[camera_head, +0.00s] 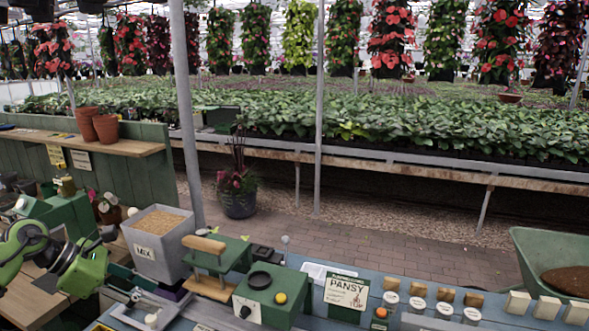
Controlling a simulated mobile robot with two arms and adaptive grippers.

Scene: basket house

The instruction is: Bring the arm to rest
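My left arm comes in at the bottom left, with green and black links. Its gripper (122,266) is beside the grey MIX bin, partly lost against the bench items behind it. I cannot make out whether its fingers are apart, and I see nothing clearly held. My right gripper is not in view.
The grey MIX bin (158,238) holds brown mix. Right of it stand a green press with a wooden handle (203,244), a green box with a yellow button (272,291) and a PANSY sign (346,293). Several small blocks line the blue bench (400,277). A green wheelbarrow (533,250) stands at right.

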